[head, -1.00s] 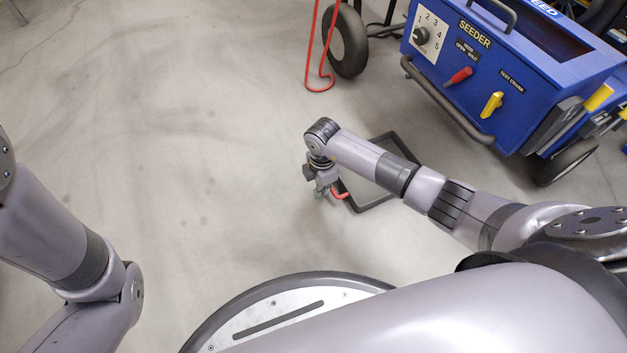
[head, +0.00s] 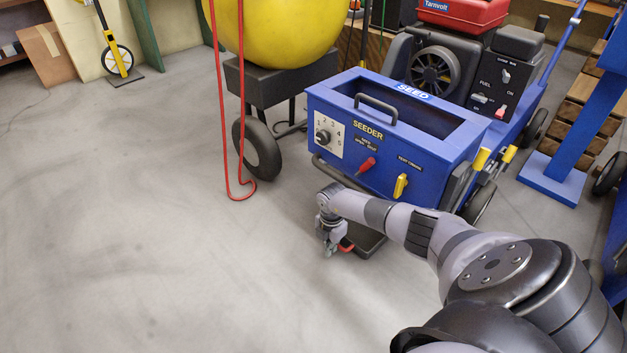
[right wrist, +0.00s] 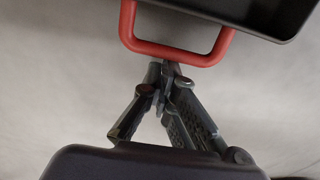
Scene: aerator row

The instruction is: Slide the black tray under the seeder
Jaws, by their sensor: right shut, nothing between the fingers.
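The black tray (head: 371,246) lies on the floor in front of the blue seeder (head: 395,140), partly hidden by my right arm in the head view. Its red handle (head: 346,244) points towards my right gripper (head: 329,250). In the right wrist view, the red handle (right wrist: 175,52) crosses just beyond the fingertips of my right gripper (right wrist: 167,70), with the tray's dark wall (right wrist: 285,30) at the top right. The gripper is shut and empty; I cannot tell whether it touches the handle. How far the tray's far end is from the seeder is hidden. My left gripper is out of view.
A seeder wheel (head: 478,203) stands right of the tray. A red hose (head: 241,190) hangs to the floor by a black wheel (head: 258,150) under a yellow tank (head: 275,30). A blue stand (head: 560,175) is at right. The floor at left is clear.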

